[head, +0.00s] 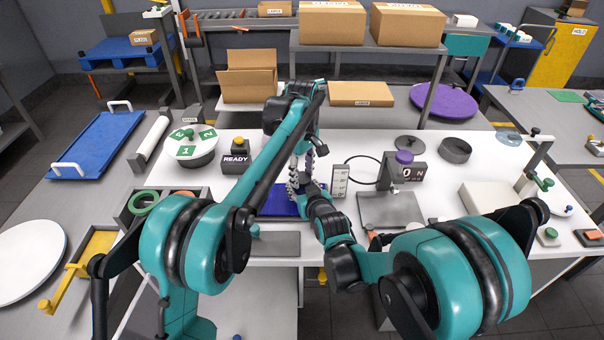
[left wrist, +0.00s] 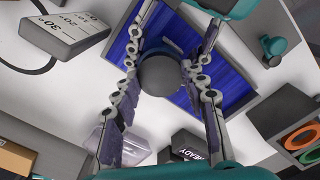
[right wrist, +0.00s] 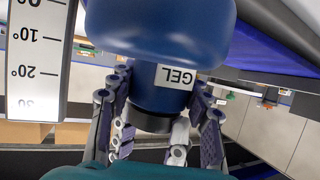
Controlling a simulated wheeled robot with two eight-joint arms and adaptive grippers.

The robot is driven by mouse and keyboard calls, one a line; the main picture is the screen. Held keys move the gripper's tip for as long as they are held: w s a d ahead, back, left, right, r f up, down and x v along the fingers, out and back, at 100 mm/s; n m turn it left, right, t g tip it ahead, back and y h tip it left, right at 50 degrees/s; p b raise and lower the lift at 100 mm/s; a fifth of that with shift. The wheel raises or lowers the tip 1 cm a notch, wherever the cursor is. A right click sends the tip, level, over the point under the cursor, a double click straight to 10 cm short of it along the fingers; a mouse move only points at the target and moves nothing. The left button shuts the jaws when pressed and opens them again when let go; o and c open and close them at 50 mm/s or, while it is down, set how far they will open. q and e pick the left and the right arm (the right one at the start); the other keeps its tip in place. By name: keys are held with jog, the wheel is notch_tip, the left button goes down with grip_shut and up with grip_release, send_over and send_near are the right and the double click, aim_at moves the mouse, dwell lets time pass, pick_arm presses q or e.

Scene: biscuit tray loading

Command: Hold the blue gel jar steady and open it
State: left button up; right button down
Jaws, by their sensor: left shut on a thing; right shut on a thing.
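The blue gel jar (right wrist: 165,95) with its white GEL label fills the upper middle of the right wrist view, which is upside down. My right gripper (right wrist: 158,112) is shut around the jar's body from the side. The dark grey round lid (left wrist: 166,74) shows from above in the left wrist view, over a bit of blue jar rim. My left gripper (left wrist: 160,68) points down, shut on the lid with one finger on each side. In the head view, the left gripper (head: 298,178) hides most of the jar; I cannot tell whether the lid has turned.
The jar is over a blue mat (left wrist: 238,88). A white angle card (head: 340,181) stands close to its right. A READY button box (head: 237,157) is to the left. A grey plate stand (head: 390,208) and a dark ring (head: 455,150) are to the right.

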aim_at(302, 177)
pick_arm(q)
jog(key=n, duration=1.2)
jog(key=shift+r, duration=0.3)
jog(key=shift+r, duration=0.85)
jog(key=shift+r, duration=2)
pick_arm(e)
jog(key=c, duration=0.6)
grip_release()
jog(key=shift+c, duration=0.2)
